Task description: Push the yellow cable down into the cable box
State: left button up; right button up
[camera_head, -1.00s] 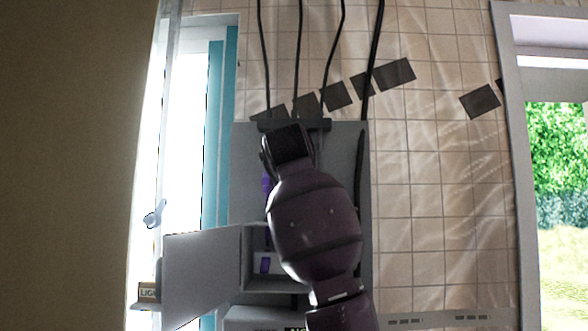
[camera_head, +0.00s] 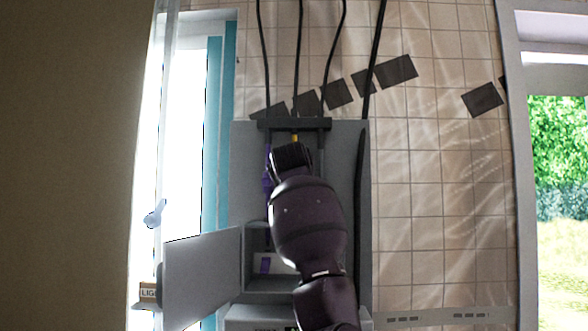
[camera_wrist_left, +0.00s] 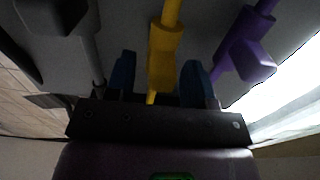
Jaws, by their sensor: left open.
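The yellow cable (camera_head: 295,139) shows as a short bit just above my left gripper (camera_head: 291,156), in front of the grey panel. In the left wrist view, the yellow cable with its thicker block (camera_wrist_left: 165,45) runs between the two blue fingers of my left gripper (camera_wrist_left: 160,76). The fingers are apart, one on each side of it; contact is not clear. The grey cable box (camera_head: 258,236) is below and partly hidden by my arm; its door (camera_head: 203,275) stands open to the left. My right gripper is not in view.
A purple cable (camera_head: 267,172) hangs just left of my gripper; its block (camera_wrist_left: 245,58) shows close by in the left wrist view. A dark bracket (camera_head: 264,124) crosses the panel top. A black cable (camera_head: 361,190) runs down the right side.

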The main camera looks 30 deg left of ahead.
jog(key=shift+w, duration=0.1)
